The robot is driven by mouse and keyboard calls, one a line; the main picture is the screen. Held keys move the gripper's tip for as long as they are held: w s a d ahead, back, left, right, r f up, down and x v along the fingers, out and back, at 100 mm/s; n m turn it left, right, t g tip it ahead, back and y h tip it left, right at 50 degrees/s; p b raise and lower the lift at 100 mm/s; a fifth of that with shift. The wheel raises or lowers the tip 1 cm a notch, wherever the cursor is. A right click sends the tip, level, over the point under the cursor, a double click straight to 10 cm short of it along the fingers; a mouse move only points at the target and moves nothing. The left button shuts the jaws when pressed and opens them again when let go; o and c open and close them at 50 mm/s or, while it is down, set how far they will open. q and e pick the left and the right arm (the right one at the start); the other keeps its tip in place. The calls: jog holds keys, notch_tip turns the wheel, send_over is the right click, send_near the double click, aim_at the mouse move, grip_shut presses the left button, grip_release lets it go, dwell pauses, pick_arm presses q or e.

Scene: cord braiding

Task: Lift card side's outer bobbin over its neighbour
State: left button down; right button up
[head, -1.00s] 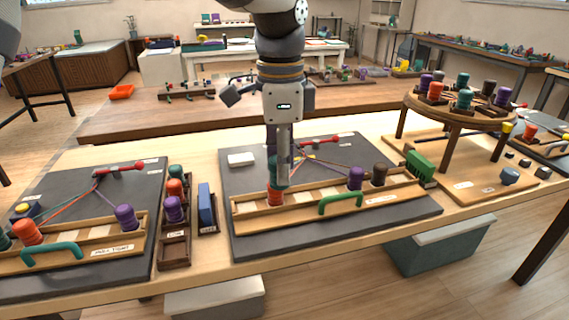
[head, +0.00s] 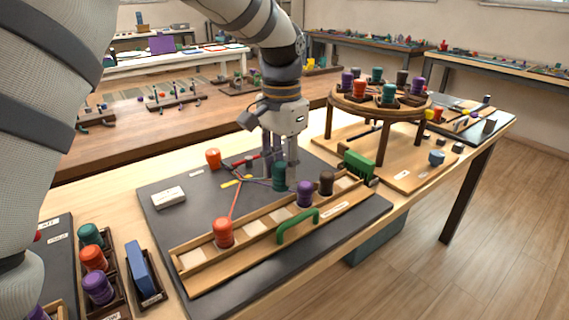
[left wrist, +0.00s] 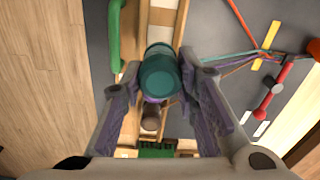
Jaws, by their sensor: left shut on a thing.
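The teal bobbin (head: 279,177) is between the fingers of my left gripper (head: 280,160), which is shut on it. It shows just behind and left of the purple bobbin (head: 305,194) in the head view. In the left wrist view the teal bobbin (left wrist: 160,76) partly covers the purple one, with the brown bobbin (left wrist: 150,118) beyond. The brown bobbin (head: 326,182) stands right of the purple one in the wooden rail. An orange bobbin (head: 223,233) stands toward the rail's left end. The white card (head: 169,197) lies on the dark board's left side. My right gripper is not seen.
A green handle (head: 298,226) stands at the rail's front and a green block (head: 358,165) at its right end. Another orange piece (head: 213,158) is at the board's back. A round stand (head: 400,108) carries several bobbins. A blue block (head: 138,269) stands left.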

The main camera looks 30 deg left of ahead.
aim_at(282, 190)
pick_arm(q)
notch_tip(282, 190, down, 5)
jog(key=shift+r+b, duration=0.2)
jog(key=shift+b, duration=0.25)
jog(key=shift+f, duration=0.5)
dwell(0.3)
dwell(0.3)
jog(key=shift+p, duration=0.3)
dwell(0.3)
jog(key=shift+f, duration=0.85)
dwell(0.5)
